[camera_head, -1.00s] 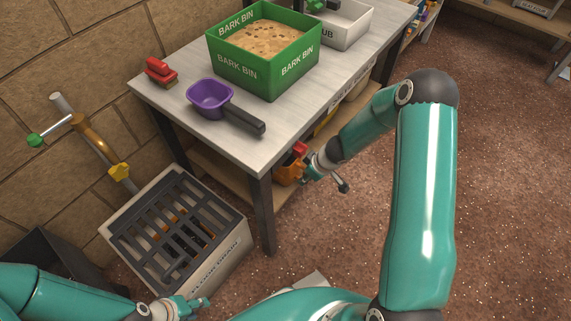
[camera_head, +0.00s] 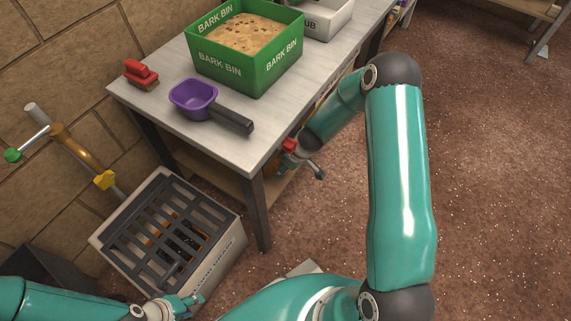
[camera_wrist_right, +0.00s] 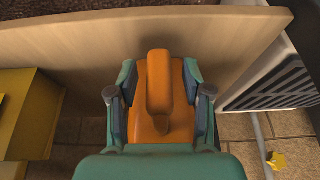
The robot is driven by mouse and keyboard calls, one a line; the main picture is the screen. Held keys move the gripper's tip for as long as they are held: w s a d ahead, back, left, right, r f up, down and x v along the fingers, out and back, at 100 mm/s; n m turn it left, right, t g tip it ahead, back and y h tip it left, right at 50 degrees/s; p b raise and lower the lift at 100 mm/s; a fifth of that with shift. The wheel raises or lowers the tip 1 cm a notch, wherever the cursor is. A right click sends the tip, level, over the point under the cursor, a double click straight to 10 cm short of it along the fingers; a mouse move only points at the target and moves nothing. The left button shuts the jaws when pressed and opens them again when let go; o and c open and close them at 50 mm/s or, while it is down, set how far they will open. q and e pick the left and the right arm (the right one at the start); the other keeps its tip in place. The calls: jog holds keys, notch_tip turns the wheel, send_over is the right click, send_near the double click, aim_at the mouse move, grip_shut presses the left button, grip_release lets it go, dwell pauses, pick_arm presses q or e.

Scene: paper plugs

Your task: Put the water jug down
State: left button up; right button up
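The water jug (camera_wrist_right: 157,85) is orange, with a thick upright handle, and fills the middle of the right wrist view. My right gripper (camera_wrist_right: 158,110) has a finger on each side of it, closed against its body. In the head view the jug (camera_head: 281,164) is mostly hidden behind the table leg and my forearm, beside the table's lower shelf. My right gripper (camera_head: 290,160) is also largely hidden there. My left gripper (camera_head: 190,302) is low in the head view, in front of the drain box, with nothing seen in it; its opening is unclear.
The table (camera_head: 180,55) carries a green bark bin (camera_head: 245,60), a purple scoop (camera_head: 195,98) and a red brush (camera_head: 141,74). A grated drain box (camera_head: 225,250) stands left of the front leg. A pale board (camera_wrist_right: 220,30) and yellow container (camera_wrist_right: 30,110) are near the jug.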

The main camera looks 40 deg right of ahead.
jog(key=shift+r, duration=0.1)
jog(key=s+d+r+b, duration=0.2)
jog(key=s+d+b, duration=0.1)
jog(key=s, duration=0.3)
jog(key=s+d+r+b, duration=0.3)
jog(key=s, duration=0.4)
jog(key=s+a+f+m+g, duration=0.1)
jog(key=a+f, duration=0.3)
jog(key=a, duration=0.4)
jog(key=s+a+f+m+g+y, duration=0.1)
jog(key=s+a+f+m, duration=0.2)
jog(key=a, duration=0.5)
jog(key=s+a+f+m+g+y, duration=0.1)
jog(key=s+a+f+m, duration=0.1)
jog(key=a+f, duration=0.4)
jog(key=shift+s+a+f+m+g, duration=0.3)
jog(key=shift+s+a, duration=0.35)
jog(key=shift+a, duration=0.55)
